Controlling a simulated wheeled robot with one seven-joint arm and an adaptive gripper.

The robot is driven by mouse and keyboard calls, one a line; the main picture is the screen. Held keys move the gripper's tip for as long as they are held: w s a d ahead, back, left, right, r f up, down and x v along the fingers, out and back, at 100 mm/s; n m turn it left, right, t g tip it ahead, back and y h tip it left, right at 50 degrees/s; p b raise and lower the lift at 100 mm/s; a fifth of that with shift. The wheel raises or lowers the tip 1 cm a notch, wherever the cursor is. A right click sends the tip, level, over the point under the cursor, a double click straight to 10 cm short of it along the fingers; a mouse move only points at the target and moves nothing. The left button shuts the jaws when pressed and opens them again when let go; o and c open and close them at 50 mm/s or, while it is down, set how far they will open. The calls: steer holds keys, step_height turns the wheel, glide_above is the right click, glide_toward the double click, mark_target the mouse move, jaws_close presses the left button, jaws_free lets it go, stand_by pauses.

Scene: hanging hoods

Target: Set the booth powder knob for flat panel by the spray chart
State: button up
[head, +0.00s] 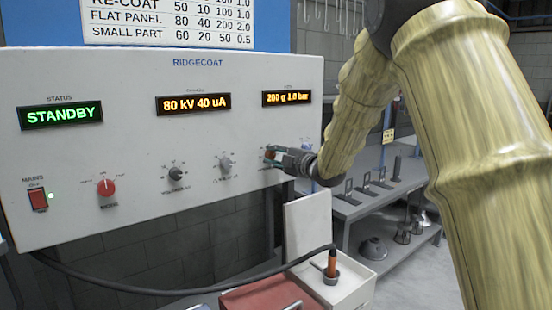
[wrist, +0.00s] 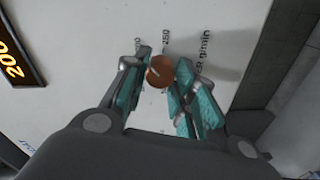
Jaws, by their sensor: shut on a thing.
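The orange-brown powder knob (wrist: 160,72) sits on the white panel in the wrist view, with a "g/min" label and scale numbers around it. My gripper (wrist: 162,84) has its teal-padded fingers on either side of the knob, shut on it. In the head view my gripper (head: 276,157) reaches the knob (head: 269,153) from the right and partly hides it. The right display (head: 286,98) reads about 200 g, with a blurred bar value. The spray chart (head: 168,20) above has a FLAT PANEL row; its figures are hard to read surely.
The middle display (head: 193,103) reads 80 kV 40 uA; the left display (head: 61,115) reads STANDBY. Other controls are a grey knob (head: 225,163), a black knob (head: 175,173), a red knob (head: 106,187) and a red switch (head: 38,199). A cable (head: 160,290) runs below the panel.

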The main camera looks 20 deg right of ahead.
steer(key=o, duration=1.1)
steer(key=shift+c, duration=0.2)
steer(key=shift+s, duration=0.1)
steer(key=v, duration=1.1)
steer(key=shift+s+d, duration=0.2)
steer(key=shift+s, duration=0.15)
steer(key=shift+r, duration=0.1)
